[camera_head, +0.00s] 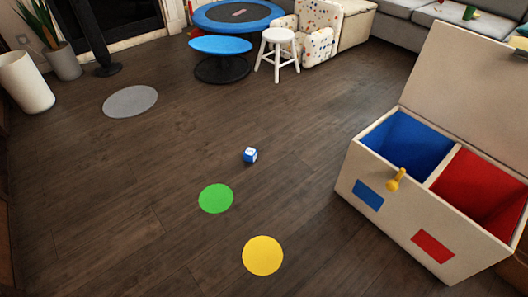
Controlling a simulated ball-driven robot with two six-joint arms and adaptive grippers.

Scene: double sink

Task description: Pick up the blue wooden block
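A small blue block (250,155) with white on its faces lies on the dark wooden floor near the middle of the head view. It stands alone, touching nothing but the floor, and is fully visible. Neither of my grippers shows in this view, so where they are relative to the block cannot be seen.
A cream toy chest (391,220) with its lid up stands at the right, with blue and red compartments. Green (216,198), yellow (263,256) and grey (130,101) discs lie on the floor. A white stool (278,50) is behind. Floor around the block is clear.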

